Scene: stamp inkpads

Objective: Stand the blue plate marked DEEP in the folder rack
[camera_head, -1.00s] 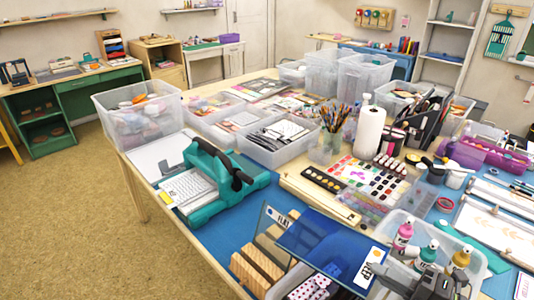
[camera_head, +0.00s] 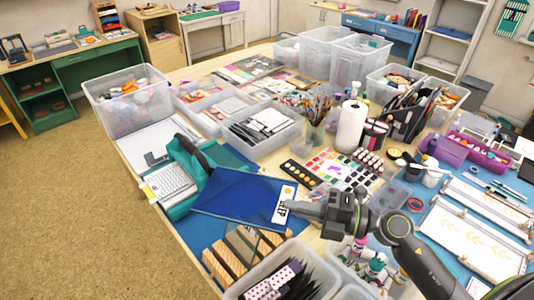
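The blue plate (camera_head: 232,195) has a white label reading "EEP" in its visible part. It is in the air, tilted, with its left part in front of a teal machine. My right gripper (camera_head: 302,210) comes from the right and is shut on the plate's labelled end. The wooden folder rack (camera_head: 217,270) stands below and in front of the plate, with several upright slats. A clear, dark-tinted pane (camera_head: 266,244) stands at the rack's right part. The plate is apart from the rack, and hides part of its back. My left gripper is not in view.
The teal machine (camera_head: 182,210) stands just behind and left of the rack. A clear bin (camera_head: 238,292) with dark folders and a dotted pink item is in front. Small bottles (camera_head: 352,252) stand under my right arm. A paint set (camera_head: 340,168) lies behind.

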